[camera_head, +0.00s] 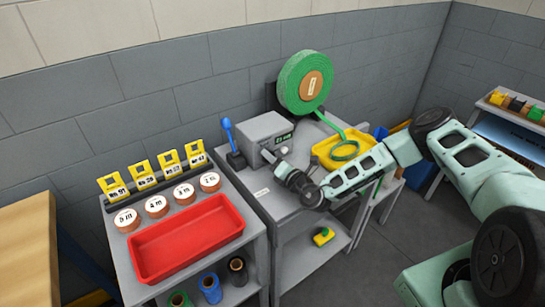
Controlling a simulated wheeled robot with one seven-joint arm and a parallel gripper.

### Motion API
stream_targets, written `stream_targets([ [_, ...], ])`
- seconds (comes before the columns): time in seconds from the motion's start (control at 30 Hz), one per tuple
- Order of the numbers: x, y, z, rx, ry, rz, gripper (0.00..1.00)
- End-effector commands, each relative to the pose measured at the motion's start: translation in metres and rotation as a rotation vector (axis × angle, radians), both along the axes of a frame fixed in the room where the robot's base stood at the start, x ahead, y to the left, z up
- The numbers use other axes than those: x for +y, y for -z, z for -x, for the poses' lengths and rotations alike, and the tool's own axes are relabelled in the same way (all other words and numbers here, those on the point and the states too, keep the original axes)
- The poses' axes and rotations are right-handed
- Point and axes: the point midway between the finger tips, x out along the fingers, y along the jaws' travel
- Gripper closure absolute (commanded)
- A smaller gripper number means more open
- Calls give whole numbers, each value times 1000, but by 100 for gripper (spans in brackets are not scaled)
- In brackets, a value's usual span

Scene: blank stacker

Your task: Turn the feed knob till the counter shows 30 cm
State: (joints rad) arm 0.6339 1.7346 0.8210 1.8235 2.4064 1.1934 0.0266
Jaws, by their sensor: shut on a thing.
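A grey feed machine (262,128) stands on the grey stand. Its small dark counter (285,137) has green digits, too small to read surely. My gripper (267,156) is at the machine's front, left of and below the counter. It is shut on the feed knob, which is mostly hidden behind the fingers. A small pale round part (284,150) shows just right of the gripper. A large green strap roll (304,82) stands behind the machine. Green strap runs down to a loop in a yellow tray (325,152) at the right.
A blue-handled lever (228,133) stands left of the machine. A red tray (188,240), several labelled discs and yellow tags fill the left cart. A yellow-green item (323,237) lies on the lower shelf. Floor at right is partly clear.

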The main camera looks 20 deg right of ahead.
Motion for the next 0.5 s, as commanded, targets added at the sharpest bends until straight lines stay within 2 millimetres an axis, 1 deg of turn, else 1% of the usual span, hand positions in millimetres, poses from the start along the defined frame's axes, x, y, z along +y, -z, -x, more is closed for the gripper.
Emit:
stream_targets([
  [0.5,0,2,1,15,-2,-34,80],
])
